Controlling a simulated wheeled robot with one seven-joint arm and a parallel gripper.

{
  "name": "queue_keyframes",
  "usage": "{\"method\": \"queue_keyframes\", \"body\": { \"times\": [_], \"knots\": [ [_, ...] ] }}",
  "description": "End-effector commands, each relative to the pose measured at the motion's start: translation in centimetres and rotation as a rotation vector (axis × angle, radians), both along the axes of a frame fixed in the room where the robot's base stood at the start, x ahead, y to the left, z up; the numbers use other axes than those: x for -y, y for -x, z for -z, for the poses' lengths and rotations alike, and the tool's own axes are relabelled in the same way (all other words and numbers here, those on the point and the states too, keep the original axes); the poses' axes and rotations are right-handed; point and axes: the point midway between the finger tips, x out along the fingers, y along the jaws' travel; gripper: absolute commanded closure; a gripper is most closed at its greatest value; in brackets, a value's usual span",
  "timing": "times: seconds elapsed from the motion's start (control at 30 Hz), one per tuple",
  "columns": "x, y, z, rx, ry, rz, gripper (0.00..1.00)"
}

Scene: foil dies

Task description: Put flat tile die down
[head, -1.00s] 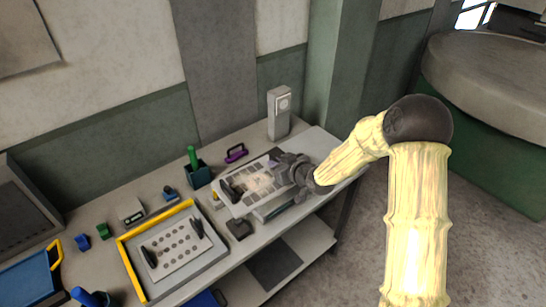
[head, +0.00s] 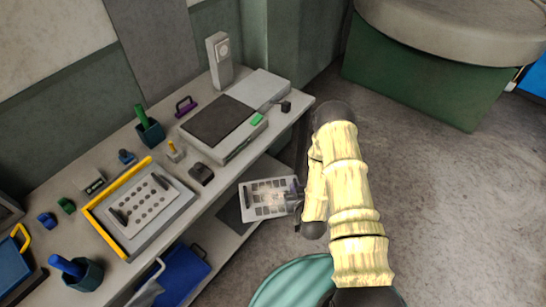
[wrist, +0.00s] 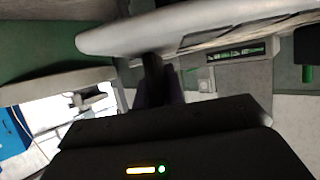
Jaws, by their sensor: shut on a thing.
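The flat tile die (head: 262,203), a pale plate with rows of square openings, is out in front of the bench, near the lower shelf (head: 226,240). My gripper (head: 294,196) is shut on it at its right end. I cannot tell whether the die touches the shelf or hangs clear of it. In the wrist view, a pale plate edge (wrist: 180,32), seemingly the die, crosses the top beyond the dark fingers. A dark mat (head: 231,215) lies on the lower shelf, partly behind the die.
On the bench stand a flat machine with a dark top (head: 217,119), a grey upright device (head: 219,62) and a yellow-edged tray (head: 104,233) holding a round-hole die (head: 150,204). A blue bin (head: 181,275) sits lower left. A teal round thing (head: 290,285) is on the floor side.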

Motion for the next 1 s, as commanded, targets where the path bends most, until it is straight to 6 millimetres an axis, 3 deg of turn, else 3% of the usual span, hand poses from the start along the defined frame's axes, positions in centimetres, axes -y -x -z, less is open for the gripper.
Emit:
{"method": "queue_keyframes", "body": {
  "times": [0.03,0.1,0.4,0.57,1.0],
  "knots": [
    [1.1,1.0,2.6,-0.005,0.0,0.03,1.0],
    [2.3,2.0,5.1,-0.003,-0.001,0.065,1.0],
    [3.9,3.0,11.3,0.004,-0.003,0.109,1.0],
    [4.1,3.1,12.2,0.005,-0.005,0.115,1.0],
    [3.7,3.1,12.0,0.004,-0.004,0.107,1.0]
  ]
}}
